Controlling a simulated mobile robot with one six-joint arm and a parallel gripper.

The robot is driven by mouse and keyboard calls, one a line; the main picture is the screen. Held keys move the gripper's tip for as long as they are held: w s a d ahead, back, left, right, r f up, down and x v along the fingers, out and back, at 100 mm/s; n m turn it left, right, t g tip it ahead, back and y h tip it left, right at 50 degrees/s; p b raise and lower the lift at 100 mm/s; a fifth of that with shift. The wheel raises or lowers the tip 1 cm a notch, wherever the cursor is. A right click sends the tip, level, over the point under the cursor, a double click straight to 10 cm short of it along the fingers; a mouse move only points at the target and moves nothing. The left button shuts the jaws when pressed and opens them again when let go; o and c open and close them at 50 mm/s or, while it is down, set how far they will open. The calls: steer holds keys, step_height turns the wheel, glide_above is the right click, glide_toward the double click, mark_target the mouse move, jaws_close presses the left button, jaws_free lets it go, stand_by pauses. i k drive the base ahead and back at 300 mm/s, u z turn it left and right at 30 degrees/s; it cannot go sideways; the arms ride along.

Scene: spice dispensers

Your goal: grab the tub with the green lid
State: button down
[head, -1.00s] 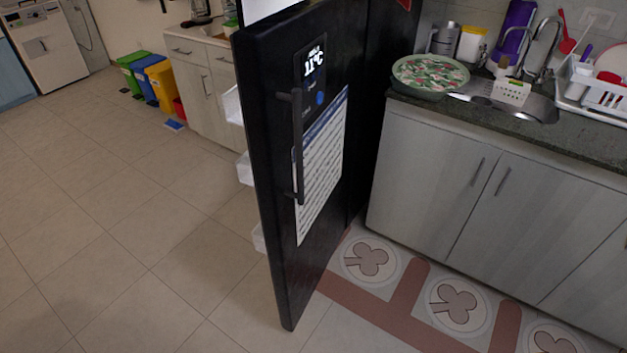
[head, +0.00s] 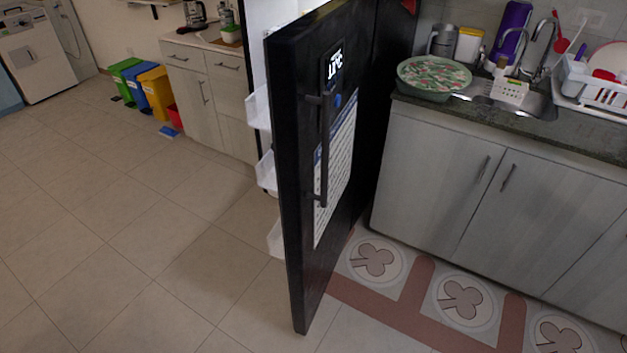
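My gripper is not in view.
Grey cabinets (head: 470,190) and a sink (head: 515,100) stand at the right. A white dish rack (head: 590,90) is beside the sink. Green, blue and yellow bins (head: 155,90) stand at the back left. The tiled floor (head: 120,230) at the left is clear.

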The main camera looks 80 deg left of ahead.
mark_target(234, 37)
steer(key=u, duration=0.1)
steer(key=k, duration=0.25)
steer(key=u, duration=2.35)
steer(key=k, duration=0.65)
steer(key=z, duration=0.3)
steer(key=i, duration=1.55)
steer(key=u, duration=0.2)
